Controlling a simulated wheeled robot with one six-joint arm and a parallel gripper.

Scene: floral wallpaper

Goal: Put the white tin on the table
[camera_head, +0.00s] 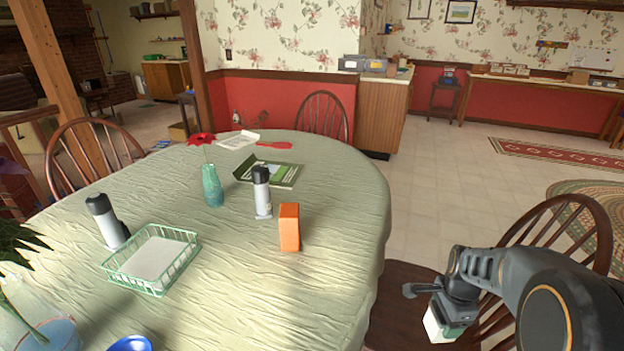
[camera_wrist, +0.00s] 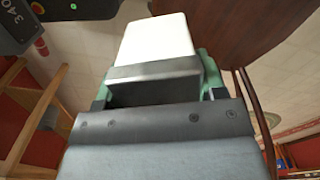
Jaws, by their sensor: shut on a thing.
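My gripper (camera_head: 430,300) is at the lower right in the head view, over a dark wooden chair seat and off the table's right edge. It is shut on the white tin (camera_head: 436,325), which has a white body and some green next to the jaws. The tin also shows in the wrist view (camera_wrist: 157,40), where the jaws (camera_wrist: 155,82) cover its near part. The table (camera_head: 230,295) has a pale green wrinkled cloth and fills the left and middle of the head view.
An orange box (camera_head: 289,228), a white bottle with black cap (camera_head: 262,193), another such bottle (camera_head: 106,221), a teal vase (camera_head: 212,186), a green wire basket (camera_head: 190,240) and a green book (camera_head: 285,174) stand on the table. Its right and front right are bare. Wooden chairs (camera_head: 575,215) surround it.

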